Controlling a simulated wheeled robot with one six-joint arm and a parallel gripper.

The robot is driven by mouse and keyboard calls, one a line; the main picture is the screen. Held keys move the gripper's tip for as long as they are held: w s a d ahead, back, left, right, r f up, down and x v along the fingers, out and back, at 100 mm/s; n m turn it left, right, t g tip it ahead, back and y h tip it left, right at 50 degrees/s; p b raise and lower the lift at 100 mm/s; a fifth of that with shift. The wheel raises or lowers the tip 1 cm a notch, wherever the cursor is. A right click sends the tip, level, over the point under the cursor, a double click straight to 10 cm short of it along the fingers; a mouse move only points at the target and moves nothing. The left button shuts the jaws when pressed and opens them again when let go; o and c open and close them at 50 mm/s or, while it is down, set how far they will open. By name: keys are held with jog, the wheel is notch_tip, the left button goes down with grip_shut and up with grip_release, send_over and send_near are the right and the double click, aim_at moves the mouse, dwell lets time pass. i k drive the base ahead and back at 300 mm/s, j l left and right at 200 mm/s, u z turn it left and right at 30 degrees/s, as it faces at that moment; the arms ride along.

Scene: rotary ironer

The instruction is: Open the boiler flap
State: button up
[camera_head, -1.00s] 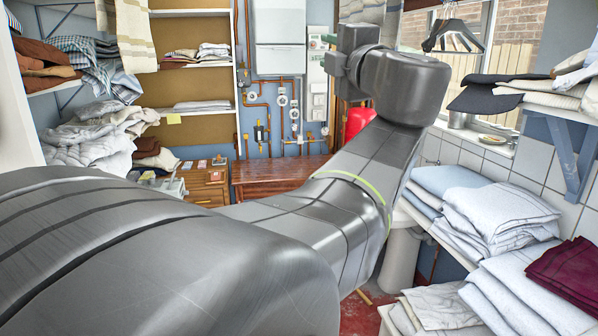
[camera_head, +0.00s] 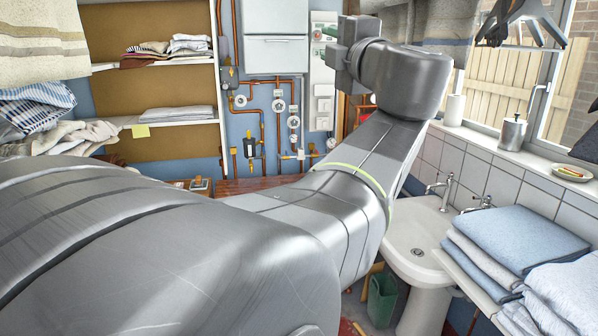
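The white boiler (camera_head: 276,16) hangs on the blue back wall, above the copper pipes. Its lower front panel (camera_head: 276,58), which looks like the flap, appears shut, with a thin dark handle line near its top edge. My gripper (camera_head: 343,58) is at the end of my grey arm, to the right of the boiler in the picture and nearer to me. Its fingers cannot be made out, and I see nothing held.
Copper pipes with gauges (camera_head: 279,105) run below the boiler. A white switch panel (camera_head: 322,90) is beside it on the right. Shelves (camera_head: 170,123) stand at left, a wooden bench (camera_head: 235,186) below. A sink (camera_head: 418,235) and folded linen (camera_head: 520,240) are at right.

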aim_at(279, 54)
jog(key=i, duration=1.75)
jog(key=i+u, duration=0.1)
jog(key=i, duration=0.75)
jog(key=i+l+u, duration=0.15)
jog(key=i, duration=0.65)
jog(key=i+l+u, duration=0.15)
